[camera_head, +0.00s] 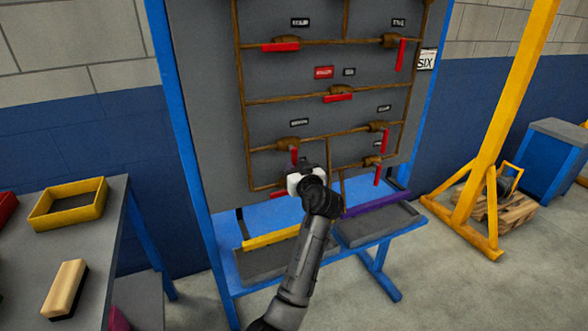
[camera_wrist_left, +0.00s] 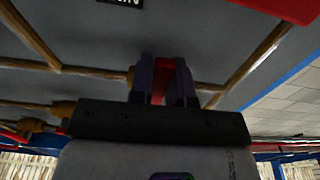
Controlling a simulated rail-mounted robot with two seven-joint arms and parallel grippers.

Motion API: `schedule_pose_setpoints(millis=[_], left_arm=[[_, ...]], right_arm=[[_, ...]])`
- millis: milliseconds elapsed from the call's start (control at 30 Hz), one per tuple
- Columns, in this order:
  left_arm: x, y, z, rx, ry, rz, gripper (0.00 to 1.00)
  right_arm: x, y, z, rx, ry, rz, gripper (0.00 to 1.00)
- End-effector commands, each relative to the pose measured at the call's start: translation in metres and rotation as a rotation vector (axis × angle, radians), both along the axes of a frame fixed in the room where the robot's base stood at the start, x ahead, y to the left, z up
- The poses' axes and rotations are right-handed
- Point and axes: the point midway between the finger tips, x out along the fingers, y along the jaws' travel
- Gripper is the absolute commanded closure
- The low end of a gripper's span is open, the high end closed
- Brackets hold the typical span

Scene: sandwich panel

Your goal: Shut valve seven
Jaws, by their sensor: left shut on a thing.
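The grey valve panel (camera_head: 215,110) carries brown pipes and several valves with red lever handles. My left gripper (camera_head: 305,180) is at the lower middle of the panel, by the lowest pipe run. In the left wrist view my left gripper (camera_wrist_left: 162,80) has its two dark fingers shut on a red handle (camera_wrist_left: 160,88), with a brown pipe (camera_wrist_left: 95,72) running behind. In the head view the gripper hides most of that spot; a red lever (camera_head: 294,156) hangs just above it. The small valve labels are too blurred to read, so I cannot tell which one is seven. My right gripper is not in view.
Below are a yellow-edged tray (camera_head: 272,238) and a purple-edged tray (camera_head: 380,203). A table (camera_head: 95,255) with a yellow bin (camera_head: 68,204) stands left. A yellow frame (camera_head: 485,135) stands right.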

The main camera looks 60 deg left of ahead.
Motion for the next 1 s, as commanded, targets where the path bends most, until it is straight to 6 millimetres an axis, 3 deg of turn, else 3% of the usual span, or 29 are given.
schedule_pose_setpoints(millis=[100, 133, 367, 700, 1000], left_arm=[[0.000, 0.000, 0.002, -0.001, -0.010, -0.002, 1.00], [0.000, 0.000, 0.002, -0.001, -0.010, -0.002, 0.80], [0.000, 0.000, 0.001, -0.001, -0.006, -0.001, 0.58], [-0.001, -0.006, 0.001, -0.002, -0.004, -0.002, 0.57], [-0.011, -0.057, 0.002, -0.004, -0.003, -0.004, 0.57]], right_arm=[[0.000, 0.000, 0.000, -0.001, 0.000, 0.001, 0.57], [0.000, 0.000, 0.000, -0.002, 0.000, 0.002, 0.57], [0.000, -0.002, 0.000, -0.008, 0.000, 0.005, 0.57], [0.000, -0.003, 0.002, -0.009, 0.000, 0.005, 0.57], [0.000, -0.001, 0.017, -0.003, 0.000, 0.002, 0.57]])
